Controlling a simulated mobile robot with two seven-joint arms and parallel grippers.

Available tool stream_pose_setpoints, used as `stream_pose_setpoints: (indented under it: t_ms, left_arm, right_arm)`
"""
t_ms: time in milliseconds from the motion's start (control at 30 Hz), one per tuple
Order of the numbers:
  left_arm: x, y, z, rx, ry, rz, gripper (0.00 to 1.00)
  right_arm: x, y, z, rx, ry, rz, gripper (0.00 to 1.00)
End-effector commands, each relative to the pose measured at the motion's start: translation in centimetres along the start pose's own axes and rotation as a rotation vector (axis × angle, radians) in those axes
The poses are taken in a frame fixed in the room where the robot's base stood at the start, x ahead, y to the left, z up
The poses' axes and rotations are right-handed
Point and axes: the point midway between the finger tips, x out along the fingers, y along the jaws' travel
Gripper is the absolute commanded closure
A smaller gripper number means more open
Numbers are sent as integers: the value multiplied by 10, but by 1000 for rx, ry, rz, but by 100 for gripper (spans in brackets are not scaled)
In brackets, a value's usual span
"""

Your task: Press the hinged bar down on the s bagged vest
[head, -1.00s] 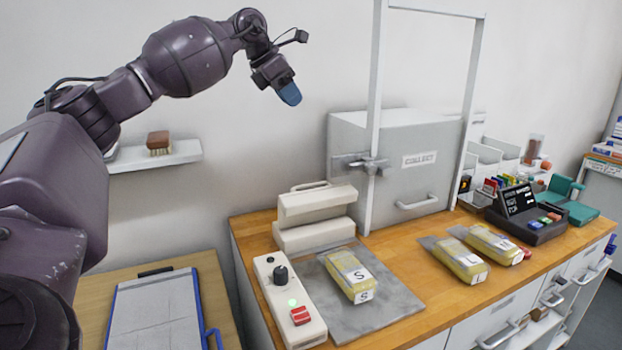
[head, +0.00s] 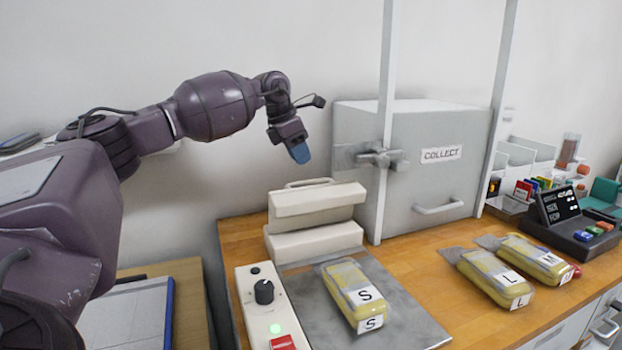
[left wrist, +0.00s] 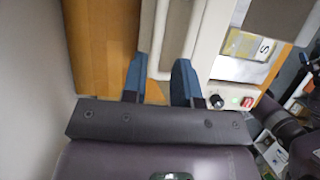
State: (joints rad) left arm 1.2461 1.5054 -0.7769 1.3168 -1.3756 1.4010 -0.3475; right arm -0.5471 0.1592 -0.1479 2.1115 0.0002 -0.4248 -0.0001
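The S bagged vest (head: 352,290), yellow in clear plastic with white S labels, lies on a grey plate. Its flat clear end points at the cream sealer (head: 315,243). The sealer's hinged bar (head: 318,200) is raised, with a gap below it and a handle (head: 308,182) on top. My left gripper (head: 299,153) hangs above and behind the bar, not touching it. In the left wrist view its two blue fingers (left wrist: 160,82) are apart and empty, with the bar's handle (left wrist: 155,45) beyond them. The vest (left wrist: 240,45) also shows there. My right gripper is not in view.
A control box (head: 268,305) with a black knob, green light and red switch stands left of the vest. A grey COLLECT locker (head: 425,180) and white posts stand behind right. L (head: 495,278) and M (head: 535,258) bagged vests lie to the right.

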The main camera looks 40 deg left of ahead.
Motion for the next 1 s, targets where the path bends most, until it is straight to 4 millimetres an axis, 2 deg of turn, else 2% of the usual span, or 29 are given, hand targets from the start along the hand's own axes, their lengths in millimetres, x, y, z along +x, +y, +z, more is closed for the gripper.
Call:
stream_pose_setpoints:
  t_ms: [33,100,400,833,1000]
  left_arm:
    - [14,0,-1,0,6,-4,73]
    - [26,0,-1,0,5,-4,73]
    - [62,0,0,-1,2,-3,73]
    - [68,0,0,0,1,-2,73]
    - [68,0,0,0,1,-2,99]
  right_arm:
    - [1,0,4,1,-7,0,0]
    - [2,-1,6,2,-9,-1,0]
    - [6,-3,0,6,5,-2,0]
    - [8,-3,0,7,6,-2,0]
    - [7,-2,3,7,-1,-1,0]
